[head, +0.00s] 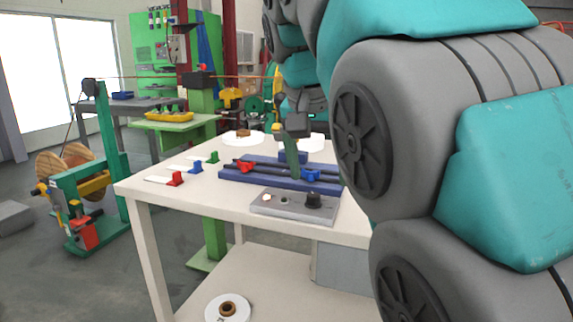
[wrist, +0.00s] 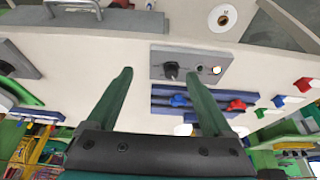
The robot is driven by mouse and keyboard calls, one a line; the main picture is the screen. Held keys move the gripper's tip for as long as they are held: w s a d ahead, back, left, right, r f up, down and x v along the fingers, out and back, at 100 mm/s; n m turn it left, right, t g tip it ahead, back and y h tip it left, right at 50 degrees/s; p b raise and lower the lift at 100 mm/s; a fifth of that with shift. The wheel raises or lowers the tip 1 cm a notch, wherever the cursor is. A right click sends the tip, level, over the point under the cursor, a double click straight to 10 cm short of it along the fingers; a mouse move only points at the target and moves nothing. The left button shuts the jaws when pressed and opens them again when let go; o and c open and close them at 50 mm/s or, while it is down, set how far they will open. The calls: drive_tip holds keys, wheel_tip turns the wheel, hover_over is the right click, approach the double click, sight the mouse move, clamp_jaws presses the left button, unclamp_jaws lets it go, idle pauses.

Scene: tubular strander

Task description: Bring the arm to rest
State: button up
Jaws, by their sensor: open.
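My gripper (wrist: 160,76) shows in the wrist view with its two green fingers wide apart and nothing between them. My teal and grey arm fills the right side of the head view and hides part of the table. A grey control panel (head: 271,206) with a black knob (head: 313,200) lies at the table's front, also in the wrist view (wrist: 190,63).
Red, blue and green handled pieces (head: 173,178) lie on the table's left. Red and blue clamps (head: 311,175) sit on the fixture. A white spool (head: 228,308) is on the lower shelf. A green stand with a wooden reel (head: 65,165) stands left, with open floor between.

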drive_tip(key=s+d+f+n+g, duration=0.15)
drive_tip(key=s+d+f, duration=0.3)
drive_tip(key=f, duration=0.45)
drive_tip(key=s+d+f+n+g, duration=0.1)
drive_tip(key=s+d+f+g, duration=0.1)
drive_tip(key=s+d+f, duration=0.35)
drive_tip(key=s+f+n+g+y, duration=0.1)
drive_tip(key=s+f+g, duration=0.1)
drive_tip(key=s+f, duration=1.4)
wheel_tip(320, 180, down, 3)
drive_tip(key=shift+s+r+y, duration=0.1)
drive_tip(key=shift+s+y, duration=0.2)
drive_tip(key=shift+n, duration=0.25)
